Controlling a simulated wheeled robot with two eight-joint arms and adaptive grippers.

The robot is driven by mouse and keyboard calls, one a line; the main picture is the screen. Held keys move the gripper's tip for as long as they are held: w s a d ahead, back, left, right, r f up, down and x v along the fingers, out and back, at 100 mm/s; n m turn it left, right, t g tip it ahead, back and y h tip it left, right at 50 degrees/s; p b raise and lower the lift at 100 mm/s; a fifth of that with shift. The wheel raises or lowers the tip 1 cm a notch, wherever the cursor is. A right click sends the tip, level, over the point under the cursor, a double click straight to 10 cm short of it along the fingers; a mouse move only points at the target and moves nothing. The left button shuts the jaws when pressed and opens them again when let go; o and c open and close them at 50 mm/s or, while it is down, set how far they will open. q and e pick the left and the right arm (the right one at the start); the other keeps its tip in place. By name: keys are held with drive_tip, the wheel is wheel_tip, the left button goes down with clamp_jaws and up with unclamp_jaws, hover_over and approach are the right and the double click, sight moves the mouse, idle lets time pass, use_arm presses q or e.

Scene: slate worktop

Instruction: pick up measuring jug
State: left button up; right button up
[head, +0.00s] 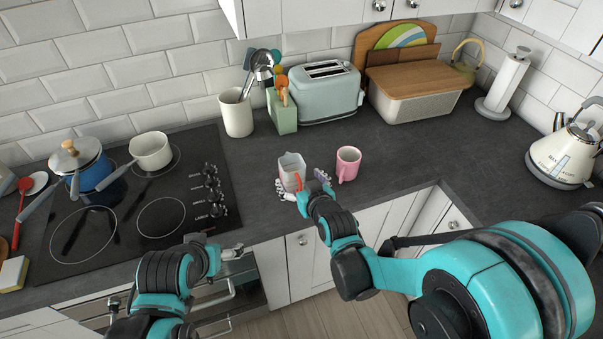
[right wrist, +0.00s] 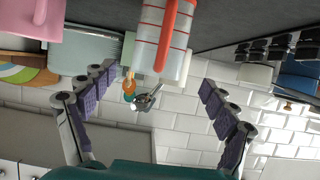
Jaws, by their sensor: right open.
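The measuring jug (head: 291,162) is a small pale, see-through jug with a red handle, upright on the dark worktop near its front edge. In the right wrist view the jug (right wrist: 147,38) shows red lines on its side, and its red handle faces my gripper. My right gripper (head: 303,186) is open at the near side of the jug. In the right wrist view the right gripper (right wrist: 157,77) has one finger towards each side of the jug, with gaps and no visible contact. My left gripper (head: 233,253) is low by the counter front; its jaws are unclear.
A pink mug (head: 347,164) stands close to the right of the jug. Behind are a toaster (head: 322,92), a green utensil box (head: 282,112) and a cream utensil crock (head: 236,112). The black hob (head: 105,227) with pans is to the left. Worktop right of the mug is clear.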

sight(292, 168)
drive_tip(key=x, duration=0.2)
drive_tip(key=shift+w+d+f+b, duration=0.1)
drive_tip(key=shift+w+f+b, duration=0.1)
drive_tip(key=shift+w+b, duration=0.15)
drive_tip(key=b+x, duration=0.1)
drive_tip(key=x, duration=0.3)
drive_tip(key=shift+w+b, duration=0.15)
drive_tip(key=shift+b, duration=0.15)
drive_tip(key=shift+w, duration=0.4)
drive_tip(key=shift+s, duration=0.1)
drive_tip(key=c, duration=1.4)
